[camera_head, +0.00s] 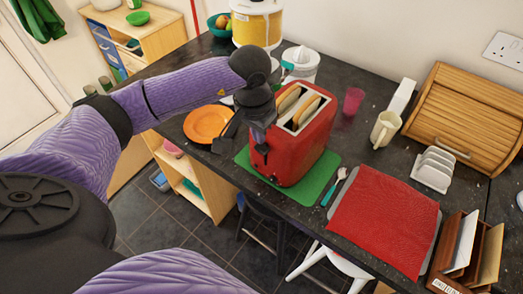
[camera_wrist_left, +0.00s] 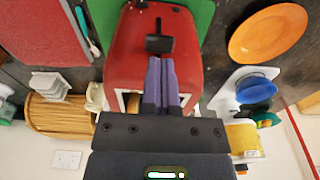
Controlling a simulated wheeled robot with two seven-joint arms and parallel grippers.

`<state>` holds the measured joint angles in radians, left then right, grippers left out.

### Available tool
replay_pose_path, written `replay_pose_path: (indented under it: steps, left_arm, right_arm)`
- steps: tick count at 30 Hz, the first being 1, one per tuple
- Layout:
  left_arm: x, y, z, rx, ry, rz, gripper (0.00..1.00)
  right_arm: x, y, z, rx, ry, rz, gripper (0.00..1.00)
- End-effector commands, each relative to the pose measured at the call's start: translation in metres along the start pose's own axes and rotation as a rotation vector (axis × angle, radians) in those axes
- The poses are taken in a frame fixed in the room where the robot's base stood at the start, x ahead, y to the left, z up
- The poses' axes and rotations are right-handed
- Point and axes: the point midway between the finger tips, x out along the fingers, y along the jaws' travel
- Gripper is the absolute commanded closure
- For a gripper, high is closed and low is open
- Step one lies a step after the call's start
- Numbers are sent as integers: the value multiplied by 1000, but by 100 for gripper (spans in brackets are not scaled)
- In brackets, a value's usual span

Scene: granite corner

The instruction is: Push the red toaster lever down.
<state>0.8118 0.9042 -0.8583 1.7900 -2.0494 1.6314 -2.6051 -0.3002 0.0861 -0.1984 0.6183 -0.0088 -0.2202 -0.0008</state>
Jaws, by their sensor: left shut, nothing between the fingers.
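The red toaster (camera_head: 318,139) stands on a green mat (camera_head: 324,177) on the dark counter, with bread slices (camera_head: 305,112) in its top slots. My left gripper (camera_head: 258,134) is at the toaster's near left end, its purple fingers shut together and empty. In the left wrist view, the toaster (camera_wrist_left: 121,58) lies beyond the fingers (camera_wrist_left: 161,60). The black lever (camera_wrist_left: 160,42) sticks out of its end face, right by the fingertips; I cannot tell whether they touch. In the head view the lever is largely hidden by the gripper. My right gripper is not seen.
An orange plate (camera_head: 208,123) lies left of the toaster. A pink cup (camera_head: 353,101), a cream mug (camera_head: 385,129) and a white toast rack (camera_head: 433,169) stand to the right. A red cloth (camera_head: 384,217) and a spoon (camera_head: 334,186) lie near the front edge.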

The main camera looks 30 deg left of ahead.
Motion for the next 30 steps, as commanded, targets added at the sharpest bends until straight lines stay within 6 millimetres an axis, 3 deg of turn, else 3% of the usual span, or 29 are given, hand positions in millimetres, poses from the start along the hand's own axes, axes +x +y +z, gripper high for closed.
replay_pose_path:
  steps: [1, 5, 17, 30]
  left_arm:
    - [12, 0, 1, 1, -2, 2, 100]
    - [24, 0, 0, 0, -1, 0, 100]
    - [26, 0, 0, 0, 0, 0, 100]
    - [77, 0, 5, 1, -1, 0, 100]
  right_arm:
    - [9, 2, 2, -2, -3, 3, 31]
    - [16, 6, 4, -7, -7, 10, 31]
    - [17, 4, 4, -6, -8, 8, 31]
    - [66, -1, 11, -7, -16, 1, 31]
